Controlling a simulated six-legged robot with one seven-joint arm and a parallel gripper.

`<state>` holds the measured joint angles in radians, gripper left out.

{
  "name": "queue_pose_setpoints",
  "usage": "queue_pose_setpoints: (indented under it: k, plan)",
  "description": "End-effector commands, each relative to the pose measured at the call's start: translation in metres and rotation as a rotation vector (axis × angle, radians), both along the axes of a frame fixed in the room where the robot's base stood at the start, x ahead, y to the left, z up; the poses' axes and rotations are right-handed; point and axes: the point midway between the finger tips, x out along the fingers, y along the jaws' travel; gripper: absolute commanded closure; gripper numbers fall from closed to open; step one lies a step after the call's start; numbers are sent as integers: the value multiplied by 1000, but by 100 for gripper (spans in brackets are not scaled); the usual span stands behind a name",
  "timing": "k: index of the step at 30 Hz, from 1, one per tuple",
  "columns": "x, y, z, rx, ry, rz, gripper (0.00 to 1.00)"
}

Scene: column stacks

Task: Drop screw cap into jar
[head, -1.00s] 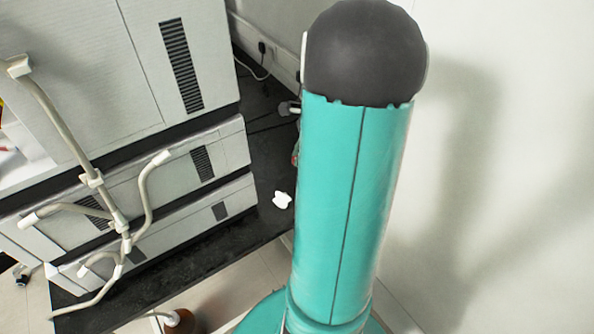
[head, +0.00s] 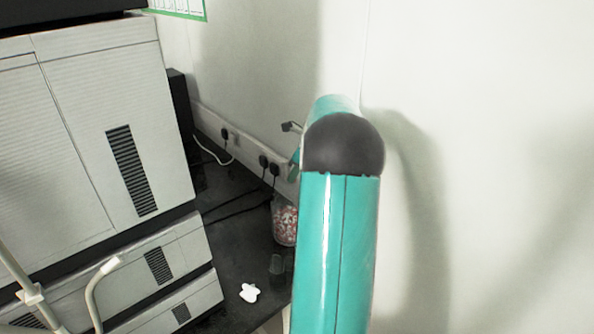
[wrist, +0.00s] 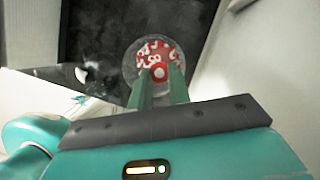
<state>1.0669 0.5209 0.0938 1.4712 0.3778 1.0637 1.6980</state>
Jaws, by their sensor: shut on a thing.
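The jar (head: 285,226) is clear and holds red and white caps. It stands on the dark bench near the wall, partly beside my arm in the head view. In the wrist view the jar (wrist: 134,66) is seen from above, beyond my fingertips. My gripper (wrist: 160,76) has two green fingers shut on a red screw cap (wrist: 159,72). The cap lines up with the jar's near part in that view; its height above the jar is unclear. In the head view my arm hides most of the gripper.
Large grey equipment (head: 110,130) stands at left. Plugs and cables (head: 268,165) run along the wall behind.

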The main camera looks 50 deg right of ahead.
Motion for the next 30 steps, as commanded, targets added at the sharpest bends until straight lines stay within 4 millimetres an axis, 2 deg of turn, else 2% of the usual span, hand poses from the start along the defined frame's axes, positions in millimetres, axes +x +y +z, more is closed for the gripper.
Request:
queue_pose_setpoints:
  k: [3,9,19,20,23,24,30]
  plan:
    - [-1,0,-16,2,2,0,100]
    - [-1,-1,-32,-1,0,-1,100]
    - [-3,-4,-36,-1,0,-4,100]
    - [-3,-4,-36,-1,0,-4,79]
    - [-3,-4,-36,-1,0,-4,60]
    - [-3,-4,-36,-1,0,-4,56]
    - [-3,-4,-36,-1,0,-3,56]
